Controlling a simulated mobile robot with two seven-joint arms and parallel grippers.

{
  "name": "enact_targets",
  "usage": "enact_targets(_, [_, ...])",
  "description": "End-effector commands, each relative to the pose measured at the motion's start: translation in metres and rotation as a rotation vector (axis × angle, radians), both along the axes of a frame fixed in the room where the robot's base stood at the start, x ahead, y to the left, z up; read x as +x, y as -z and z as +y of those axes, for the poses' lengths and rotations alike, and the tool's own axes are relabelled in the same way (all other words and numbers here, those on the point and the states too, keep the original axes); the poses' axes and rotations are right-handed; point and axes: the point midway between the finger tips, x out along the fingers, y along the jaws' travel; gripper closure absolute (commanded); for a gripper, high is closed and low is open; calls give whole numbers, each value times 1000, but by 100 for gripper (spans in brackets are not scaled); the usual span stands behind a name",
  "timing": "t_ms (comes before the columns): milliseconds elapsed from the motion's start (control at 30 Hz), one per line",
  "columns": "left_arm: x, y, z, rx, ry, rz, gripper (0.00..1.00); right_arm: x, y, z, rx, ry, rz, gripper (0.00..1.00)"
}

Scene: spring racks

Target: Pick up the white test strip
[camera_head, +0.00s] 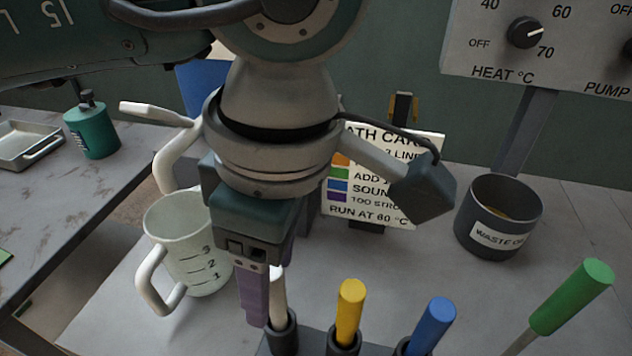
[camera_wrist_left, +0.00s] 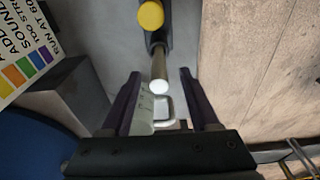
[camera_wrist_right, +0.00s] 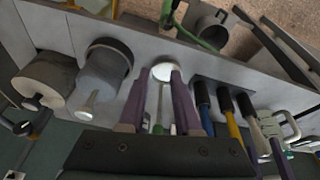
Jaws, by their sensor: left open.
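The white test strip (camera_head: 278,294) stands upright in a dark sleeve of the rack (camera_head: 277,343). My left gripper (camera_head: 258,300) is open at the strip and partly covers it in the head view. In the left wrist view, the strip's white end (camera_wrist_left: 159,87) lies between the spread fingers (camera_wrist_left: 160,78), with no clear contact. In the right wrist view, the strip (camera_wrist_right: 257,143) is at the right, away from my right gripper (camera_wrist_right: 161,74). The right fingers are apart with a thin stem visible between them; the right gripper is outside the head view.
A yellow strip (camera_head: 349,308) and blue strip (camera_head: 433,323) stand beside the white one. A white jug (camera_head: 180,253) stands close left of my left gripper. A waste cup (camera_head: 493,238) and card (camera_head: 385,205) are behind.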

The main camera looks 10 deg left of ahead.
Motion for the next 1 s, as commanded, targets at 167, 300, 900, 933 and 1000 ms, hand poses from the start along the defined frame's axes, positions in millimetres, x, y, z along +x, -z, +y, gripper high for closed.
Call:
enact_targets(167, [0,28,4,0,-2,4,38,0,-6,1,4,2,1,68])
enact_targets(300, [1,36,5,-1,-1,1,38,0,-6,1,5,3,1,68])
enact_targets(900, [1,36,5,-2,0,1,86,0,-6,1,5,3,1,68])
enact_targets(933, [1,36,5,-2,0,1,89,0,-6,1,5,3,1,68])
enact_targets(1000, [1,36,5,-2,0,1,97,0,-6,1,5,3,1,68])
